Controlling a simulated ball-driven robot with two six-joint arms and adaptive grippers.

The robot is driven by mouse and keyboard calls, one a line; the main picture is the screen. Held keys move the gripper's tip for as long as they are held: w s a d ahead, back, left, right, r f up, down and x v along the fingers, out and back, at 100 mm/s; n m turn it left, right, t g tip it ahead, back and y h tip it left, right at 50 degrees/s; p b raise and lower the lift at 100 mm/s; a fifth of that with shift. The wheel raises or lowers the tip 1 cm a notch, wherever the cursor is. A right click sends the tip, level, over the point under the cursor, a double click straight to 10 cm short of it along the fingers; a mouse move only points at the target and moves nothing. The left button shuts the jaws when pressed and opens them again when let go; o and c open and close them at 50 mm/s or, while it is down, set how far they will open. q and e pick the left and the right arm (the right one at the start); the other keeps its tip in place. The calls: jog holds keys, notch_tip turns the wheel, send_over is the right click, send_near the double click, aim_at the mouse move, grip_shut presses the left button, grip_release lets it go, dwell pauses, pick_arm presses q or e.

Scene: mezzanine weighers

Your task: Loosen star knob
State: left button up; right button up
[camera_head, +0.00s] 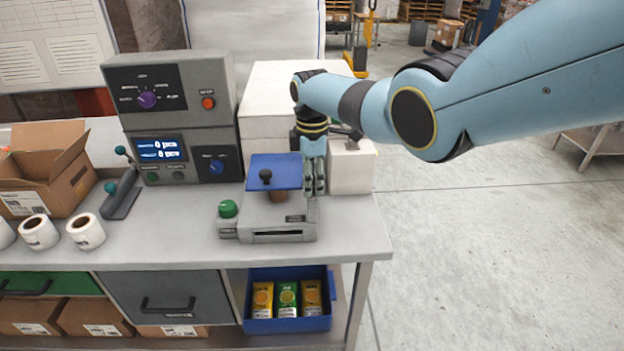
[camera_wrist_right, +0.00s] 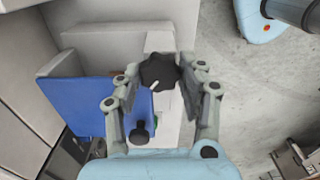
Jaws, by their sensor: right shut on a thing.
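The star knob (camera_wrist_right: 158,71) is black and lobed, with a white mark on its face. In the right wrist view it sits between the fingertips of my right gripper (camera_wrist_right: 160,80), which is shut on it. In the head view my right gripper (camera_head: 314,188) points down at the right side of the small grey machine with the blue plate (camera_head: 276,165), and the star knob cannot be made out there. The blue plate, also in the wrist view (camera_wrist_right: 85,112), carries a small black ball knob (camera_head: 265,176). My left gripper is not in view.
A control cabinet (camera_head: 180,75) with a lit display stands left of the machine. A green button (camera_head: 228,209) is at the machine's front left. A white block (camera_head: 352,168) stands close right of my gripper. A blue bin (camera_head: 262,325) with packets sits below. The bench front is clear.

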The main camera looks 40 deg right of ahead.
jog(key=shift+w+r, duration=0.1)
jog(key=o, duration=1.2)
jog(key=shift+c, duration=0.2)
notch_tip(320, 180, up, 12)
